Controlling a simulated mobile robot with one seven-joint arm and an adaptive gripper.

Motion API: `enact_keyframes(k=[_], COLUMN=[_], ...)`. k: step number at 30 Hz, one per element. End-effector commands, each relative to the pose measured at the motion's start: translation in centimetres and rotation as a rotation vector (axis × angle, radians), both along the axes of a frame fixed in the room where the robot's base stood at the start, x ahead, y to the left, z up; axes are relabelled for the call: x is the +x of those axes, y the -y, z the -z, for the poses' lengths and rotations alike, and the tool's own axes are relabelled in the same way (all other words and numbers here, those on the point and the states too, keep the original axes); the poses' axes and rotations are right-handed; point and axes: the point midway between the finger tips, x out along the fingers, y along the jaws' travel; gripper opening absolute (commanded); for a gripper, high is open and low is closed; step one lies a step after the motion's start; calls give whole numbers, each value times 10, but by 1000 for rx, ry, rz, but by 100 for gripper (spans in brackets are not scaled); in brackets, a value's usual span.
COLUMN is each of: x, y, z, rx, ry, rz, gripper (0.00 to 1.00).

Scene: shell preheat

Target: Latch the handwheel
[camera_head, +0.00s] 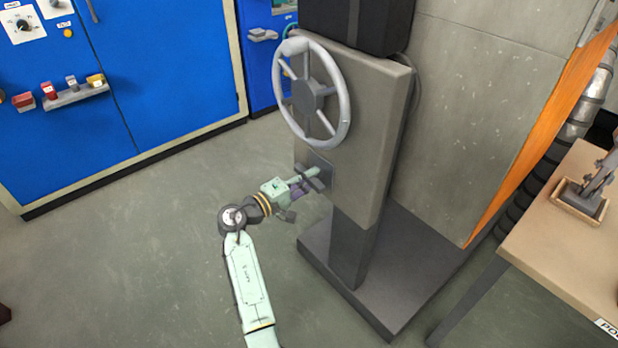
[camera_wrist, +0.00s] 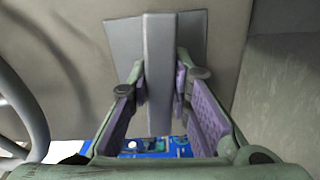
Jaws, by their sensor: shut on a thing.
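The grey spoked handwheel (camera_head: 310,96) is mounted on the front of a grey pedestal panel. Part of its rim shows at the left edge of the wrist view (camera_wrist: 27,108). Below the wheel, a grey latch bar (camera_wrist: 159,45) stands out from a square plate (camera_wrist: 122,38) on the panel. My gripper (camera_head: 309,179) is at this latch, below the wheel and apart from it. In the wrist view my gripper (camera_wrist: 159,88) has its purple-padded fingers on both sides of the bar, shut on it. In the head view my fingers partly hide the latch.
The pedestal stands on a dark base plate (camera_head: 420,278). A blue cabinet (camera_head: 165,75) with knobs and a small shelf is at the left. A wooden table (camera_head: 560,240) with a tray is at the right.

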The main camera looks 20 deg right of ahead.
Motion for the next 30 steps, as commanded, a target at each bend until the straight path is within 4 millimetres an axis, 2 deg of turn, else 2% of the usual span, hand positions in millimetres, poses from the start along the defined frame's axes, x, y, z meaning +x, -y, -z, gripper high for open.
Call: enact_keyframes(k=[5, 11, 17, 24, 25, 30], x=[0, 0, 0, 0, 0, 0], y=[0, 0, 0, 0, 0, 0], z=[0, -1, -2, 1, 0, 0], rx=[0, -3, -40, -44, -44, -43], ry=[0, -8, -116, -120, -120, -119], rz=[0, 0, 0, 0, 0, 0], gripper=[0, 0, 0, 0, 20, 32])
